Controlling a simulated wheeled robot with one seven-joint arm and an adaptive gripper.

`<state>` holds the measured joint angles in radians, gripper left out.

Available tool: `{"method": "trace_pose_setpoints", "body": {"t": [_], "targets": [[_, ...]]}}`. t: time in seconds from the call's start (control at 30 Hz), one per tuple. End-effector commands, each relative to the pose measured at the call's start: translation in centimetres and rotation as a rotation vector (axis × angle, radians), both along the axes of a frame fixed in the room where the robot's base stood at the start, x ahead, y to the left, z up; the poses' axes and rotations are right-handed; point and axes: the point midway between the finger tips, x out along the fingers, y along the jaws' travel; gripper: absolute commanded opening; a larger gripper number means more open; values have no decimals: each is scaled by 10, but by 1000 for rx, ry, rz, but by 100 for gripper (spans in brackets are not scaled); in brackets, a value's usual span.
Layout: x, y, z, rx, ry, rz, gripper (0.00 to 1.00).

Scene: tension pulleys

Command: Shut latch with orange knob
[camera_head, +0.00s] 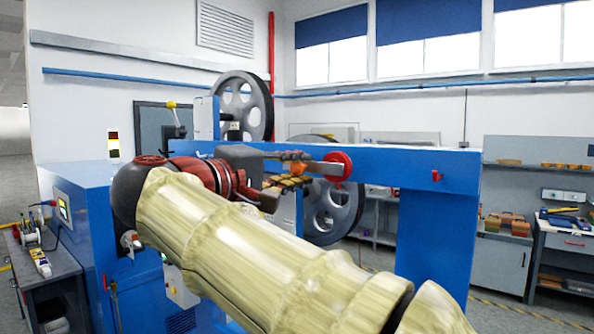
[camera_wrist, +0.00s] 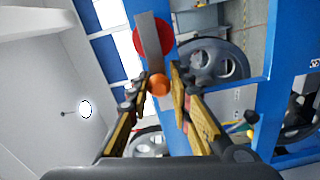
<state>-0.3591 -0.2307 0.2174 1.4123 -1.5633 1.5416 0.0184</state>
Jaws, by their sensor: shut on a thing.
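The orange knob (camera_head: 298,167) sits on the grey latch bar (camera_head: 322,168), which runs nearly level along the front of the blue beam towards a red disc (camera_head: 340,160). In the wrist view the orange knob (camera_wrist: 158,85) is between my fingertips, with the latch bar (camera_wrist: 151,48) crossing the red disc (camera_wrist: 166,36) beyond it. My gripper (camera_head: 288,182) has tan finger pads and is shut on the orange knob; it also shows in the wrist view (camera_wrist: 160,82). Part of the knob is hidden by the fingers in the head view.
The blue beam (camera_head: 410,172) of the machine spans behind my gripper. Large grey pulley wheels stand behind it, one at upper left (camera_head: 245,97) and one below the beam (camera_head: 338,215). A small red peg (camera_head: 436,175) sticks out at the beam's right. Grey workbenches stand at the right.

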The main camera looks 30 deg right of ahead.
Motion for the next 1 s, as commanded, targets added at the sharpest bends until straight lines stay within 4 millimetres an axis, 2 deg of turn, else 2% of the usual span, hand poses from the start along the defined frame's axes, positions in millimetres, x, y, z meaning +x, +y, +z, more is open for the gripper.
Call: {"method": "trace_pose_setpoints", "body": {"t": [0.03, 0.1, 0.13, 0.4, 0.77, 0.87, 1.0], "targets": [[-1, 0, 7, -4, -15, 5, 0], [-1, 0, 7, -4, -14, 5, 0], [-1, 0, 7, -5, -14, 5, 22], [0, 0, 3, -4, -6, 3, 38], [-1, 3, 1, -3, -1, 1, 38], [-4, 12, 1, -3, -1, 4, 38], [-12, 34, 1, -3, -1, 6, 38]]}}
